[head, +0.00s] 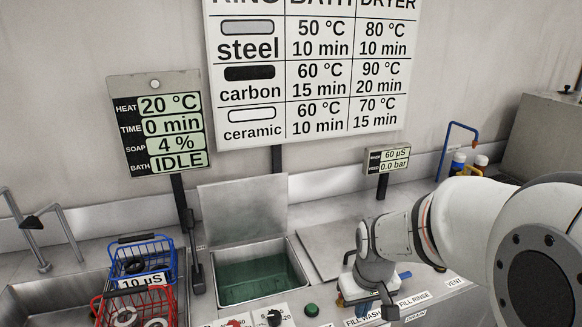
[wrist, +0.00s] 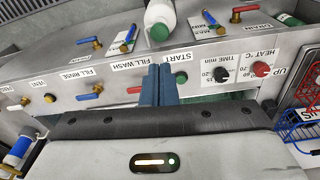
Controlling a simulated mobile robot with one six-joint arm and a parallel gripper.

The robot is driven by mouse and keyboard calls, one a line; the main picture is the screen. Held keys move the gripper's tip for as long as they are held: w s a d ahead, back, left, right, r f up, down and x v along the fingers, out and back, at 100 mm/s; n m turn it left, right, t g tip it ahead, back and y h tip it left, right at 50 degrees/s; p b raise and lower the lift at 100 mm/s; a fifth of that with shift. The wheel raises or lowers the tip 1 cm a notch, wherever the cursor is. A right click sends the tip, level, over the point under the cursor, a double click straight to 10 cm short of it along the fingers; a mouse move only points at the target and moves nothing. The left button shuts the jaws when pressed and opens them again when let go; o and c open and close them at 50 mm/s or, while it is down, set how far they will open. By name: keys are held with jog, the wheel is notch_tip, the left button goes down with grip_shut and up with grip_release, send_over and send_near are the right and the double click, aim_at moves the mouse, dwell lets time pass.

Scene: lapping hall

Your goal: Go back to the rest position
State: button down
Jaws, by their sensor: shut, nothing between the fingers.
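My gripper (head: 368,286) is at the front control panel, right of the open bath, in the head view. In the wrist view my gripper (wrist: 163,70) has its two blue fingers pressed together with nothing between them. The fingers point at the panel, near the START and FILL WASH labels, beside the green button (wrist: 181,78). Whether the tips touch the panel cannot be told. My arm hides part of the panel in the head view.
The bath (head: 262,275) holds green liquid, its lid (head: 243,207) raised. A blue basket (head: 142,248) and a red basket (head: 137,307) with rings stand left. A white bottle (wrist: 160,15) with a green cap shows above the fingers. The display (head: 158,128) reads IDLE.

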jog(key=s+r+m+t, duration=0.2)
jog(key=s+r, duration=0.7)
jog(key=s, duration=0.1)
jog(key=shift+s+a, duration=0.2)
jog(key=shift+s, duration=0.1)
jog(key=shift+r, duration=0.1)
dwell(1.3)
